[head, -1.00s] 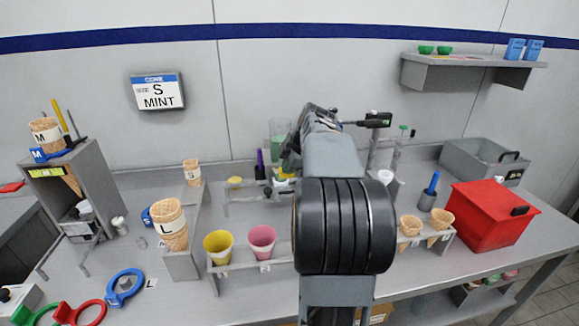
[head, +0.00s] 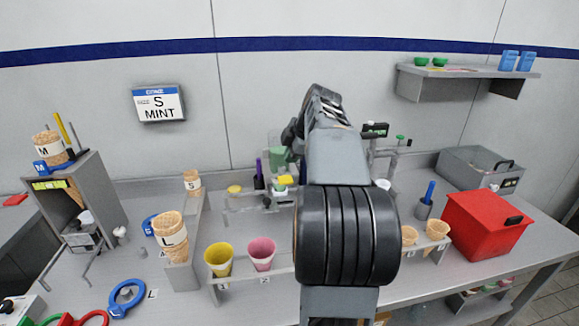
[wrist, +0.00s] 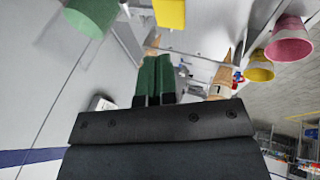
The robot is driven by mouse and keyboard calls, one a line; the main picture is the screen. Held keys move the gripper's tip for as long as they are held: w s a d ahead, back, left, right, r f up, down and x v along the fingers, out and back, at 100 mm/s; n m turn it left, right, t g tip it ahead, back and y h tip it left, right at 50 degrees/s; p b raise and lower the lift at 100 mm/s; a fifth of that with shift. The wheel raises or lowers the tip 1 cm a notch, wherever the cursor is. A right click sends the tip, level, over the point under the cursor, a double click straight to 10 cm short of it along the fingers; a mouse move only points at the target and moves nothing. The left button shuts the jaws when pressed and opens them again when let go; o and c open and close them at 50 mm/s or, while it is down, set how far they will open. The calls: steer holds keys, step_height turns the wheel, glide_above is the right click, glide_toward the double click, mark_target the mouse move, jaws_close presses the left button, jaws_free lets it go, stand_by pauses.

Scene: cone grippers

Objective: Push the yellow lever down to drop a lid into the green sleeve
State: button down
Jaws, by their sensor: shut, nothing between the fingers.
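The yellow lever (head: 285,180) is a small yellow block just left of my arm at the back of the table. In the wrist view, the yellow block (wrist: 171,12) is at the top edge, beyond my fingertips and apart from them. The green sleeve (head: 278,157) is a translucent upright tube behind the lever. In the wrist view, the green piece (wrist: 92,14) is at the upper left. My gripper (wrist: 155,62) has its two dark green fingers together and empty. In the head view my arm hides the fingers. I cannot see a lid inside the sleeve clearly.
Yellow (head: 218,259) and pink (head: 261,254) cups stand in a front rack left of my arm. A purple-handled tool (head: 259,176) stands close left of the sleeve. A red box (head: 487,227) is at the right. A sign (head: 158,103) on the wall reads S MINT.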

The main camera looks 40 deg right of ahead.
steer(key=w+d+v, duration=0.1)
steer(key=v, duration=0.5)
steer(key=shift+r+p, duration=0.3)
steer(key=shift+r, duration=0.05)
steer(key=shift+a, duration=0.1)
stand_by(0.6)
steer(key=a+f+m+g, duration=0.1)
steer(key=a+f+m, duration=0.3)
steer(key=a, duration=0.6)
steer(key=s+a+f+m, duration=0.4)
steer(key=s+a+f, duration=0.1)
steer(key=a+f, duration=0.3)
steer(key=s+a+f+m+g+p, duration=0.1)
steer(key=s+a+f+m, duration=0.3)
steer(key=s+a+f, duration=0.2)
steer(key=a+f, duration=0.2)
steer(key=a, duration=0.2)
steer(key=shift+s+m+h, duration=0.25)
steer(key=shift+m+h, duration=0.05)
steer(key=shift+m, duration=0.1)
